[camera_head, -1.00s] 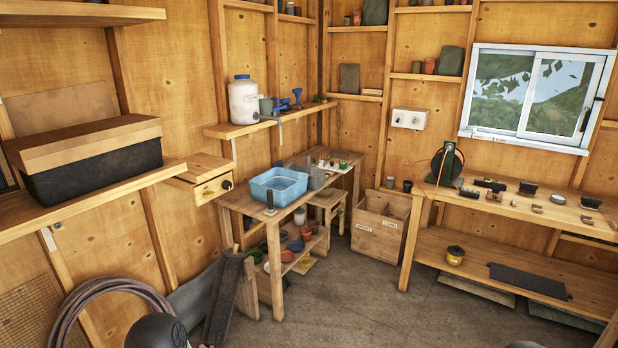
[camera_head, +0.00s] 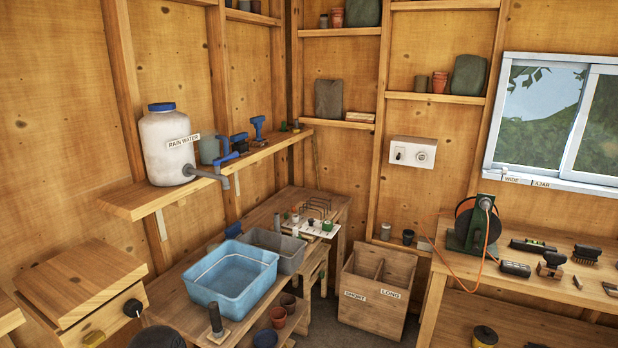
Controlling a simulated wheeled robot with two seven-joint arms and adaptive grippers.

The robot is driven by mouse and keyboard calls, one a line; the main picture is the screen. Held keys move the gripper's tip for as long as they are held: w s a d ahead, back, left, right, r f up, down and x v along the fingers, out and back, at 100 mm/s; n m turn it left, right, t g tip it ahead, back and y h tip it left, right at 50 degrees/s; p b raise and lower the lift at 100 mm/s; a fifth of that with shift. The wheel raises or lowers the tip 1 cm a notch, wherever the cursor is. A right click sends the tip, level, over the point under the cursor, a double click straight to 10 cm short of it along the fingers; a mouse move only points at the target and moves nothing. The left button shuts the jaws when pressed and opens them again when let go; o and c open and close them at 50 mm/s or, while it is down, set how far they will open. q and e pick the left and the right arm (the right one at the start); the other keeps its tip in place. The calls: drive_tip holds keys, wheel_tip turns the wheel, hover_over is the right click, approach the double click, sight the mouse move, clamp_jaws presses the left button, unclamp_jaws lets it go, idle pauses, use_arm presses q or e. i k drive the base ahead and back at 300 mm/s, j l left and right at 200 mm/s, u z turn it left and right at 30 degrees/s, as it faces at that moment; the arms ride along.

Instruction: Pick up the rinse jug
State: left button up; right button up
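A grey-blue vessel (camera_head: 209,149), which may be the rinse jug, stands on the wall shelf just right of the white rain water container (camera_head: 167,150). The container has a blue lid and a grey spout. The spout and a blue tool partly cover the vessel's lower part, and I cannot make out a handle. Neither of my grippers is in view; only a dark rounded part of my own body shows at the bottom left.
Blue tools (camera_head: 238,144) lie on the shelf right of the vessel. Below, a bench (camera_head: 178,293) holds a blue water basin (camera_head: 200,291) and a grey tub (camera_head: 289,259). A wooden drawer box (camera_head: 72,281) juts out at left. A two-part crate (camera_head: 345,311) stands on the floor.

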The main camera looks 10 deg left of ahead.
sight(209, 145)
drive_tip(key=i+z, duration=0.5)
drive_tip(key=i, duration=1.45)
drive_tip(key=i+u, duration=0.1)
drive_tip(key=u, duration=0.35)
drive_tip(key=i+u, duration=0.1)
drive_tip(key=u, duration=0.3)
drive_tip(key=i+l+u, duration=0.1)
drive_tip(key=u, duration=0.35)
drive_tip(key=l+u, duration=0.1)
drive_tip(key=u, duration=0.35)
drive_tip(key=i+l, duration=0.05)
